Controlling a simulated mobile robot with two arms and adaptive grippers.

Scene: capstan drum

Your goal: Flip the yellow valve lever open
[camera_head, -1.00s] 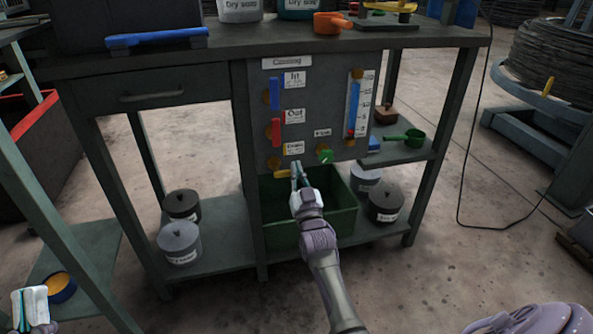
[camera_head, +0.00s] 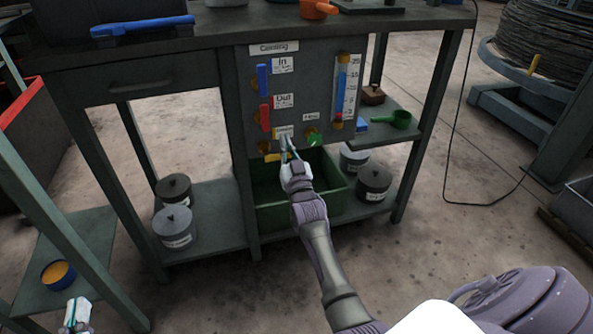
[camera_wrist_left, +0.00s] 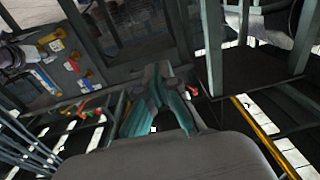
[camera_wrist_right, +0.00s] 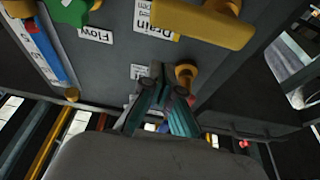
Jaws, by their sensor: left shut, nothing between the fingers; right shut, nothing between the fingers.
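The yellow valve lever (camera_head: 272,157) is at the bottom of the valve panel (camera_head: 293,65), beside the Drain label. It lies roughly sideways. In the right wrist view the lever (camera_wrist_right: 205,22) is large near the top edge, by the upside-down Drain label (camera_wrist_right: 157,20). My right gripper (camera_head: 287,148) is just right of the lever in the head view. Its fingertips (camera_wrist_right: 160,78) are shut and empty, apart from the lever in the right wrist view; I cannot tell the depth gap. My left gripper (camera_head: 76,312) is shut and empty, low at the left, far from the panel.
A blue lever (camera_head: 263,80), a red lever (camera_head: 264,118) and a green Flow knob (camera_head: 314,138) share the panel. A green bin (camera_head: 275,218) stands below it. Lidded pots (camera_head: 175,226) and a green scoop (camera_head: 396,119) sit on the shelves.

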